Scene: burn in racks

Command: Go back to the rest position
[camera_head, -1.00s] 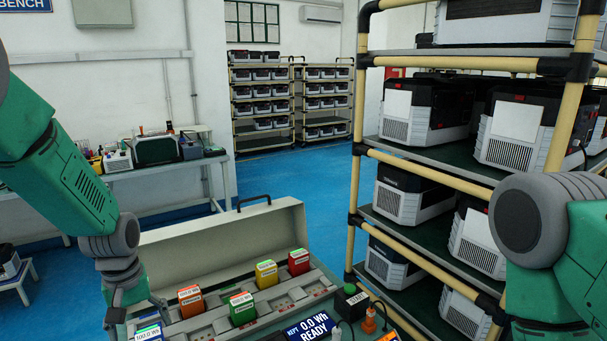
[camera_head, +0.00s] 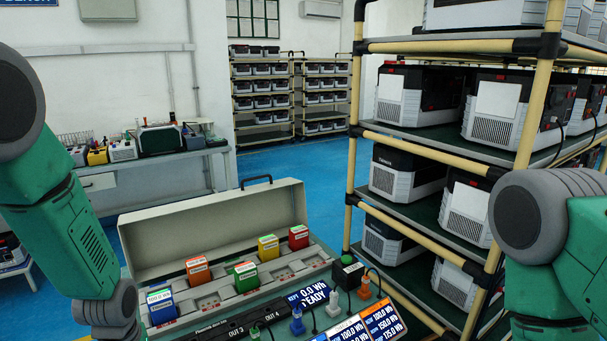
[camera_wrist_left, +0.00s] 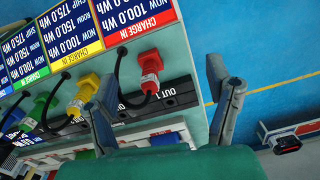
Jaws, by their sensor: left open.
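My left arm comes in from the left in the head view, bent downward, and its gripper is below the frame there. In the left wrist view my left gripper (camera_wrist_left: 160,105) shows two spread fingers with nothing held between them. It is above the edge of the charging station, near the OUT 1 strip (camera_wrist_left: 170,100) and a red plug (camera_wrist_left: 150,75). I cannot tell whether the fingers touch anything. My right arm is folded at the right of the head view, and its gripper is not seen.
The open grey case (camera_head: 215,240) holds blue (camera_head: 161,306), orange (camera_head: 198,270), green (camera_head: 246,276), yellow (camera_head: 268,247) and red (camera_head: 298,237) blocks. The rack (camera_head: 353,170) with power stations stands close at right. Blue floor (camera_head: 290,162) is free behind.

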